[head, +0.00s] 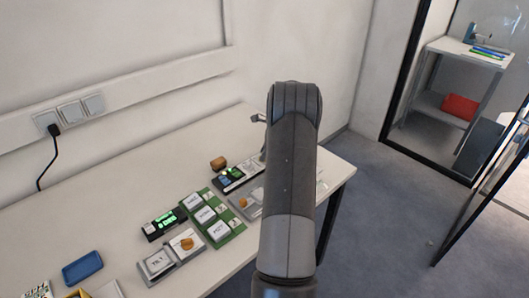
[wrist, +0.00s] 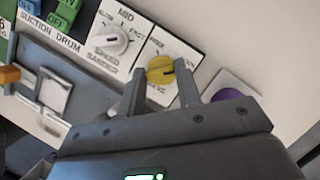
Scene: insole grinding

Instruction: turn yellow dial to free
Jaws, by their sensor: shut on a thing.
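The yellow dial (wrist: 159,69) sits on a white label panel in the wrist view, with a dark pointer mark toward its right side. Lettering around it is partly hidden by my fingers, and I cannot read its setting for sure. My gripper (wrist: 158,78) has one finger on each side of the dial and is shut on it. In the head view my own arm hides the gripper and the dial.
A white knob (wrist: 111,40) marked slow, mid and fast is left of the dial. Green on/off switches (wrist: 62,12) are further left, and a purple round thing (wrist: 228,95) is at right. The table (head: 75,222) holds several control boxes and a blue tray (head: 82,268).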

